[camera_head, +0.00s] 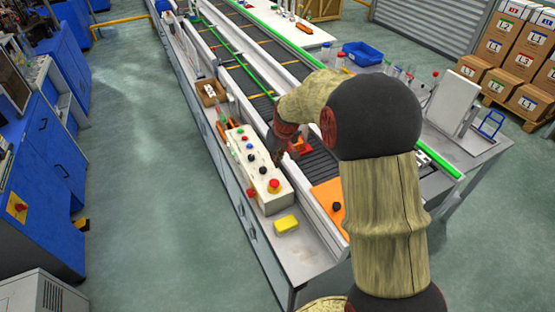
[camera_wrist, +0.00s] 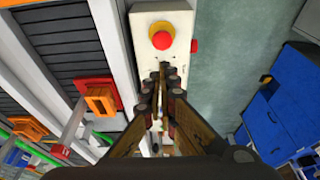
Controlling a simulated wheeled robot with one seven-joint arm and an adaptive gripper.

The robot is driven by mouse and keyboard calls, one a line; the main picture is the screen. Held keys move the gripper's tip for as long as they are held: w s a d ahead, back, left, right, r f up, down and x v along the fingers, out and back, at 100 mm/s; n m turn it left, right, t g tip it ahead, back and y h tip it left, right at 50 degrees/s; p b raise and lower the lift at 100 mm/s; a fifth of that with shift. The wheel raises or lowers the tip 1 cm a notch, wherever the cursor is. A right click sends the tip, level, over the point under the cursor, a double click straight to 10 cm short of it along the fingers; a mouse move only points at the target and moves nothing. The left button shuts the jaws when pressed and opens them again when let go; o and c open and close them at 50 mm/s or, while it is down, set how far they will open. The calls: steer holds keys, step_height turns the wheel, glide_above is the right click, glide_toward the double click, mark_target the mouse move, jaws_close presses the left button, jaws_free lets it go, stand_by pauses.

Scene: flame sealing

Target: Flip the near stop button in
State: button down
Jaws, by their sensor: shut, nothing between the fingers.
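The near stop button (camera_head: 274,186) is a red mushroom button at the near end of the white control box (camera_head: 263,201). In the wrist view the stop button (camera_wrist: 161,39) shows round and red on a yellow base, just beyond my fingertips. My gripper (camera_head: 277,160) is over the box, beside the button on its far side. In the wrist view my gripper (camera_wrist: 164,78) is shut and empty, its fingers covering part of the box. I cannot tell whether the fingertips touch the box.
Smaller buttons and black knobs sit farther along the box. A red part (camera_head: 251,192) sticks out of its side. A yellow block (camera_head: 286,223) lies nearby on the bench. A conveyor (camera_head: 322,166) runs alongside, with an orange plate (camera_head: 326,193) close by. The floor at left is clear.

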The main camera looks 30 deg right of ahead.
steer(key=b, duration=0.2)
glide_toward(275, 181)
steer(key=w+f, duration=0.1)
steer(key=f, duration=0.1)
steer(key=w+f, duration=0.2)
steer(key=shift+w+f, duration=0.15)
steer(key=shift+f, duration=0.25)
steer(key=shift+d+f, duration=0.1)
steer(key=shift+f, duration=0.45)
step_height(275, 181, down, 2)
steer(key=shift+f+b, duration=0.15)
steer(key=shift+b, duration=0.3)
steer(key=shift+s+f, duration=0.1)
steer(key=shift+s, duration=0.15)
steer(key=r+p, duration=0.2)
steer(key=r, duration=0.2)
steer(key=shift+w+r+p, duration=0.3)
steer(key=shift+p, duration=0.1)
steer(key=p+v, duration=0.1)
steer(key=v, duration=0.9)
steer(key=shift+r+p, duration=0.2)
steer(key=shift+p, duration=0.1)
